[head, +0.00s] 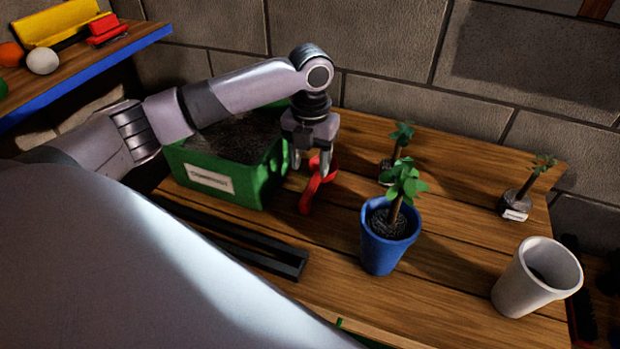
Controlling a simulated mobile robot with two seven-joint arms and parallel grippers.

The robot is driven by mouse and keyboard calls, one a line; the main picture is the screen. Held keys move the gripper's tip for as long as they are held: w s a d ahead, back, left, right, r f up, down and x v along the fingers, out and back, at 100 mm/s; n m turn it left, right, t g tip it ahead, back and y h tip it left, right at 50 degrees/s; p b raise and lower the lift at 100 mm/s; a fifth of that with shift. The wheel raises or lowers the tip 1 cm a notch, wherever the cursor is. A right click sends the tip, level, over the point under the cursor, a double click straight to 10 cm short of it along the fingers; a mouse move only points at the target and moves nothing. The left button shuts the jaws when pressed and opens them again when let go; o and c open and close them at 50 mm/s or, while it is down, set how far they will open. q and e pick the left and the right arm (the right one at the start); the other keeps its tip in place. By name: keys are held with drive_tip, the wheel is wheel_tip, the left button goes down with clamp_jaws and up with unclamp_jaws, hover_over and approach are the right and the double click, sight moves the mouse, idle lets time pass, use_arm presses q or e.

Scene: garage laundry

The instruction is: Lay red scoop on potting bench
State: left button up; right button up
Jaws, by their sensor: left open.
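The red scoop (310,192) is on or just above the wooden potting bench (448,268), right of the green soil box. My left gripper (311,165) points down over the scoop's upper end, its fingers apart and on either side of the red part. I cannot tell whether the fingers touch the scoop. The scoop looks tilted, with its lower end toward the bench boards. My right gripper is not in view.
The green box (225,178) of dark soil stands left of the scoop. A blue pot (381,246) with a seedling, two small seedlings, a white cup (535,278) and a black slotted frame (287,262) are on the bench. Bare boards lie between them.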

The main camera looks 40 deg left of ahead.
use_arm(q)
wheel_tip(320, 180, up, 4)
drive_tip(key=shift+f, duration=0.2)
idle(0.5)
